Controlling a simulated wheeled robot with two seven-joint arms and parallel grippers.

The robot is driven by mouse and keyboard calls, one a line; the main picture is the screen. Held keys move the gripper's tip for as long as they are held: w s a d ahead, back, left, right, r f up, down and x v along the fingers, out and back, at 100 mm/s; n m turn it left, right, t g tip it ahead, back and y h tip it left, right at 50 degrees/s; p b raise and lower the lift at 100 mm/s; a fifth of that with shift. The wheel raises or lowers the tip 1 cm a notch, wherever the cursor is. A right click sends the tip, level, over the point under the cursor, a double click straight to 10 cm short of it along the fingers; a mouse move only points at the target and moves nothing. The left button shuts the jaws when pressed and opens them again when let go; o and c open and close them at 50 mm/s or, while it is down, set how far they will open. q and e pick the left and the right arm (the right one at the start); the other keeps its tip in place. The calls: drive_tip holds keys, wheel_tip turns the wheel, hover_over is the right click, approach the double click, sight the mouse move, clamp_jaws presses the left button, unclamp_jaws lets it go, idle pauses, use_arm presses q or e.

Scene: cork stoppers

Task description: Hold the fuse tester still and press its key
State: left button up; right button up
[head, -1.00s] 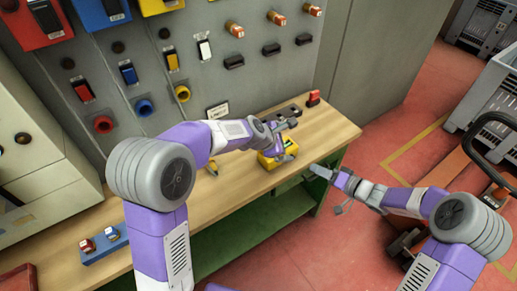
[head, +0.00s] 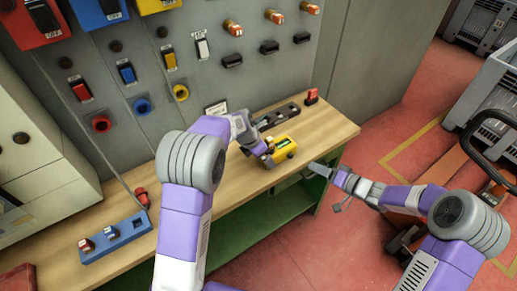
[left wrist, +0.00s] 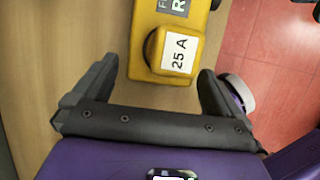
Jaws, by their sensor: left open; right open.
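The yellow fuse tester (head: 287,148) stands on the wooden bench near its front edge. In the left wrist view its yellow body (left wrist: 190,18) is at the top, and a smaller yellow block marked 25 A (left wrist: 158,48) sticks out from it towards me. My left gripper (left wrist: 158,72) is open, with one finger on each side of that block. I see gaps on both sides, so it does not grip it. In the head view my left gripper (head: 264,153) is at the tester's left end, partly hiding it. My right gripper (head: 328,188) is open and empty, in front of the bench edge.
A dark holder (head: 278,117) and a red block (head: 312,96) lie behind the tester. A blue rack (head: 118,240) with red-and-white pieces is at the bench's left. The grey panel (head: 205,80) rises behind. Bare bench lies left of the tester.

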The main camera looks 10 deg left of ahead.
use_arm(q)
drive_tip(key=shift+x, duration=1.35)
drive_tip(key=c, duration=1.1)
drive_tip(key=shift+c, duration=0.5)
use_arm(e)
drive_tip(key=shift+c, duration=0.6)
clamp_jaws()
